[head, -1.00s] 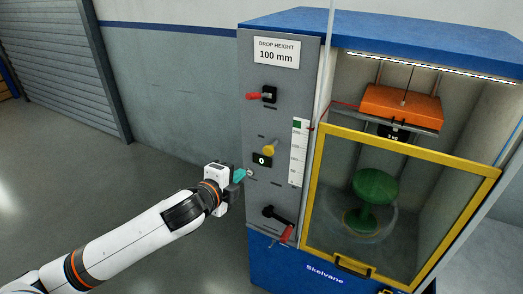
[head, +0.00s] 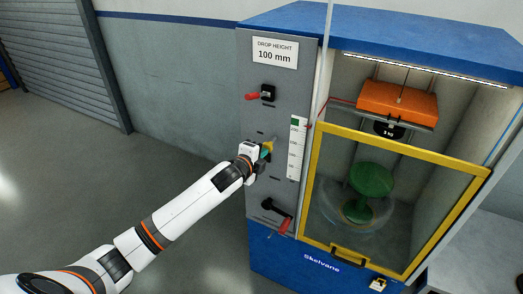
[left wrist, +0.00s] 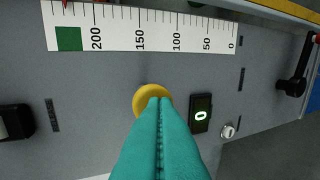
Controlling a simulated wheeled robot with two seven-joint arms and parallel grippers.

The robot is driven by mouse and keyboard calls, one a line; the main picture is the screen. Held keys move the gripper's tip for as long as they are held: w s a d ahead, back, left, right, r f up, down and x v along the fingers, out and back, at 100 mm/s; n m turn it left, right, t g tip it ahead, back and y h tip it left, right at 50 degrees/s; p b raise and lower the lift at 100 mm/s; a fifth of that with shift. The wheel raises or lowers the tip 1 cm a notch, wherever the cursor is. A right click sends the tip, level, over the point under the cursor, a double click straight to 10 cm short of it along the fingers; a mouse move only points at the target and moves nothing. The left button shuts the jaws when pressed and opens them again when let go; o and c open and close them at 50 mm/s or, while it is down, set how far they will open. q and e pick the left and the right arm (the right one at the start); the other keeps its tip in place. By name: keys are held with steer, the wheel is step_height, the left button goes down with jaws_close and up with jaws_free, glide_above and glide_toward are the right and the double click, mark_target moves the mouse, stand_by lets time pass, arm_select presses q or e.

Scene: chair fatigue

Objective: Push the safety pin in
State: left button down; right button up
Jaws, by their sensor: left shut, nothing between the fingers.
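The safety pin appears to be the red-handled pin (head: 252,96) in a black block (head: 268,92) high on the grey panel. Its red handle sticks out to the left. In the left wrist view a black block (left wrist: 16,122) shows at the left edge, cut off by the frame. My left gripper (head: 267,150) is shut and empty, with teal fingers. It is well below the pin, at a yellow knob (head: 271,142). In the left wrist view the fingertips (left wrist: 160,101) overlap the yellow knob (left wrist: 150,96). I cannot tell whether they touch it. My right gripper is not in view.
A white scale (head: 297,150) and a red-gripped crank (head: 285,225) are on the panel. A small display (left wrist: 200,115) reads 0. A yellow-framed door (head: 400,149) encloses a green stool (head: 371,180) under an orange weight (head: 398,101). The floor to the left is clear.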

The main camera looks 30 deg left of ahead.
mark_target(266, 146)
arm_select(q)
steer(key=shift+w, duration=0.2)
steer(key=w, duration=0.3)
steer(key=shift+w+b, duration=0.1)
steer(key=shift+b, duration=0.2)
steer(key=shift+w+r, duration=0.1)
steer(key=shift+r, duration=0.1)
